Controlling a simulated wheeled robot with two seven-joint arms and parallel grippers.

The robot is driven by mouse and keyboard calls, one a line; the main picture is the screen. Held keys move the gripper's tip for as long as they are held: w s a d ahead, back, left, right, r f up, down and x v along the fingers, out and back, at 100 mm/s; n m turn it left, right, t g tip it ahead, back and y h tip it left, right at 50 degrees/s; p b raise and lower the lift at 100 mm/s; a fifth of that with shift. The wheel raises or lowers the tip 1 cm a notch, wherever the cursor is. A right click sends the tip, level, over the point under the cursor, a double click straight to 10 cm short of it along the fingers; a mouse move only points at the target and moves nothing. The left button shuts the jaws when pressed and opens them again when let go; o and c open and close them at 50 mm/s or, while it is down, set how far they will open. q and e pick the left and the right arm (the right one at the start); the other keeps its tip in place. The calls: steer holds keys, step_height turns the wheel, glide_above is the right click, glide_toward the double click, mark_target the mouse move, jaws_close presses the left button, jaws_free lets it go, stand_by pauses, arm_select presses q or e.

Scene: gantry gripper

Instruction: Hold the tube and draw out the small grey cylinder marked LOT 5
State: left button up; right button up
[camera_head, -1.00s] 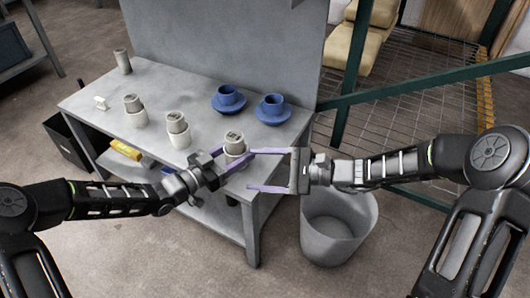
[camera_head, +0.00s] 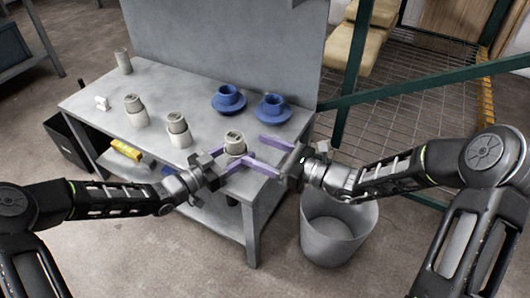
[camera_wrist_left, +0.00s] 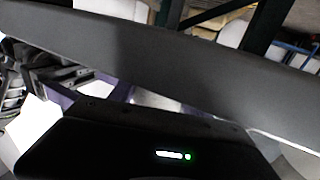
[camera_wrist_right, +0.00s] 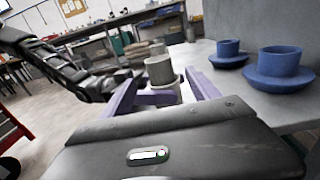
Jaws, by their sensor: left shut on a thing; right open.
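A white tube (camera_wrist_right: 168,92) with a grey cylinder (camera_head: 234,137) standing up out of its top is near the right front part of the bench. My left gripper (camera_head: 229,163) is shut on this tube from the left. My right gripper (camera_head: 258,151) is open to the right of it, with its purple fingers pointing at the tube and cylinder. In the right wrist view the cylinder (camera_wrist_right: 160,69) shows beyond and between the open fingers, apart from them. Two similar tubes with grey cylinders stand further left, one left (camera_head: 134,112) and one in the middle (camera_head: 179,131). No lot marking is legible.
Two blue cups on saucers (camera_head: 228,101) (camera_head: 271,110) stand behind the held tube. A lone grey cylinder (camera_head: 123,62) and a small white item (camera_head: 101,103) are at the bench's left. A grey bin (camera_head: 339,226) stands on the floor at right.

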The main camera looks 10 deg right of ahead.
mark_target(226, 137)
steer(key=x, duration=1)
steer(key=shift+w+a, duration=0.25)
steer(key=shift+a, duration=0.1)
steer(key=shift+c, duration=0.5)
jaws_close()
steer(key=shift+r, duration=0.15)
arm_select(q)
steer(key=shift+c, duration=0.2)
arm_select(e)
steer(key=shift+r, duration=1.5)
steer(key=shift+r, duration=1.4)
